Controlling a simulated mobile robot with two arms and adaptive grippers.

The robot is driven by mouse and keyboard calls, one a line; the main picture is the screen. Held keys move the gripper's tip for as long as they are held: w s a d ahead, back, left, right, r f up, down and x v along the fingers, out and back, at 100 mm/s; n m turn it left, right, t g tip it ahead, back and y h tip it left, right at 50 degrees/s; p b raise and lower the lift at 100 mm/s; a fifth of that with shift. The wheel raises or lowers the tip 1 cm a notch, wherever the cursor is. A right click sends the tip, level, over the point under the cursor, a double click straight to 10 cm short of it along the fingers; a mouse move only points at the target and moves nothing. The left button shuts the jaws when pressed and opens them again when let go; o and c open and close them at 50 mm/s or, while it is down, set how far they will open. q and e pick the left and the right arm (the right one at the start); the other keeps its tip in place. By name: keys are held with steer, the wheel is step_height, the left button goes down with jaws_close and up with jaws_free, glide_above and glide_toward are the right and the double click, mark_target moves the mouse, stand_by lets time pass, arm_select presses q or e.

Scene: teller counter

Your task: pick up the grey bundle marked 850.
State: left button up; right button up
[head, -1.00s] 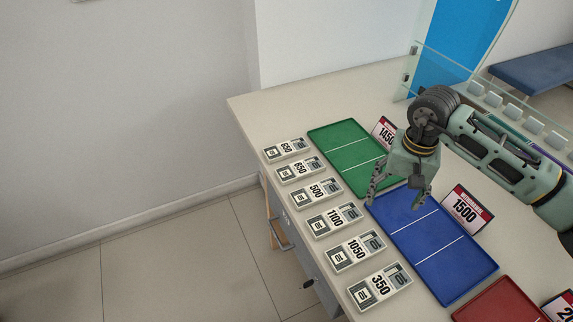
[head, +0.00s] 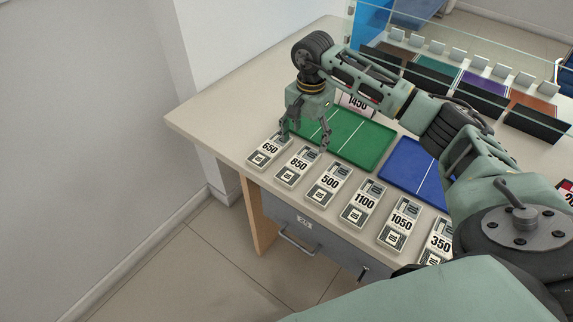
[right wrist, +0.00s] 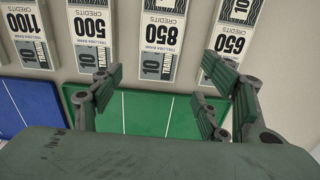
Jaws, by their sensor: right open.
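The grey bundle marked 850 (head: 298,166) lies flat on the counter in the head view, second from the left in a row of bundles. It also shows in the right wrist view (right wrist: 161,32), upside down. My right gripper (head: 304,146) is open and empty, above the far end of the 850 bundle. In the right wrist view its fingers (right wrist: 155,80) are spread, with the 850 bundle's far end between and beyond them. My left gripper is in neither view.
Bundle 650 (head: 268,151) lies left of 850 and bundle 500 (head: 329,183) lies right, with narrow gaps. More bundles continue rightward. A green tray (head: 365,143) and a blue tray (head: 408,170) lie behind the row. A glass screen stands at the back.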

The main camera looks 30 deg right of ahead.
mark_target(305, 157)
steer(key=shift+s+f+p, duration=0.2)
steer(key=shift+f+p, duration=0.1)
steer(key=shift+f, duration=0.65)
step_height(305, 157, down, 4)
steer(key=shift+a+r+p, duration=0.15)
steer(key=shift+r+p, duration=0.05)
steer(key=shift+p, duration=0.3)
steer(key=shift+f, duration=0.45)
steer(key=c, duration=1.1)
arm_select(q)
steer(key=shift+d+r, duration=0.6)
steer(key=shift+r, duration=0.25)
arm_select(e)
steer(key=shift+c, duration=0.9)
steer(key=shift+w, duration=0.1)
